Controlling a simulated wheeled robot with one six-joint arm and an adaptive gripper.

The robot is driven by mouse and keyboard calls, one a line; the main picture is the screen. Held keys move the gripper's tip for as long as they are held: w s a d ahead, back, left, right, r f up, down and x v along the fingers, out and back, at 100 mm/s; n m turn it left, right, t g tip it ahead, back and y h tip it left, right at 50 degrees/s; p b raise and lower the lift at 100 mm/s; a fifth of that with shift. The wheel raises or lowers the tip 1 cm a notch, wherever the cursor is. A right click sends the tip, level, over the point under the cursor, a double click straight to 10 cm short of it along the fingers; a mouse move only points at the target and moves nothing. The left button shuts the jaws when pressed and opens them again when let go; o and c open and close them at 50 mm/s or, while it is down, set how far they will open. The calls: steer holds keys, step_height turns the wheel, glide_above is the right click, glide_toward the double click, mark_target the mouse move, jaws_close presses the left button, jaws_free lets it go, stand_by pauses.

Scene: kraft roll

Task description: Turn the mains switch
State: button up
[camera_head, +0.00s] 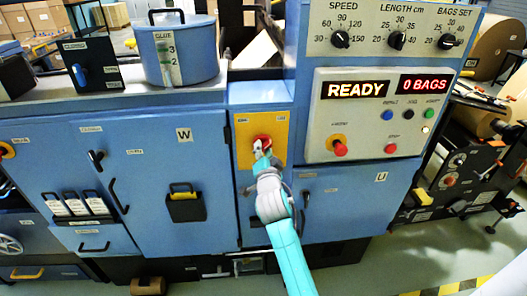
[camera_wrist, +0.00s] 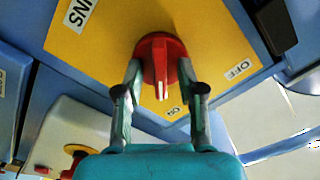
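The mains switch is a red rotary knob (camera_wrist: 160,62) with a white pointer line. It sits on a yellow plate (camera_wrist: 100,40) on the blue machine, also visible in the head view (camera_head: 243,150). In the wrist view the pointer line runs down, roughly toward the ON label (camera_wrist: 177,111). The OFF label (camera_wrist: 239,69) is to the right. My gripper (camera_wrist: 160,72) has one fingertip on each side of the knob and looks shut on it. In the head view my gripper (camera_head: 262,155) covers much of the knob.
A control panel (camera_head: 360,115) right of the plate shows READY and 0 BAGS, with a red knob (camera_head: 340,149) and several buttons. A glue pot (camera_head: 182,55) stands on the machine's top at left. Blue doors with handles (camera_head: 119,196) lie around the plate.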

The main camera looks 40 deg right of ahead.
jaws_close()
stand_by(0.4)
steer(key=n, duration=0.4)
steer(key=shift+n, duration=0.4)
steer(key=n, duration=0.4)
steer(key=shift+n, duration=0.3)
steer(key=n, duration=0.4)
steer(key=shift+n, duration=2.2)
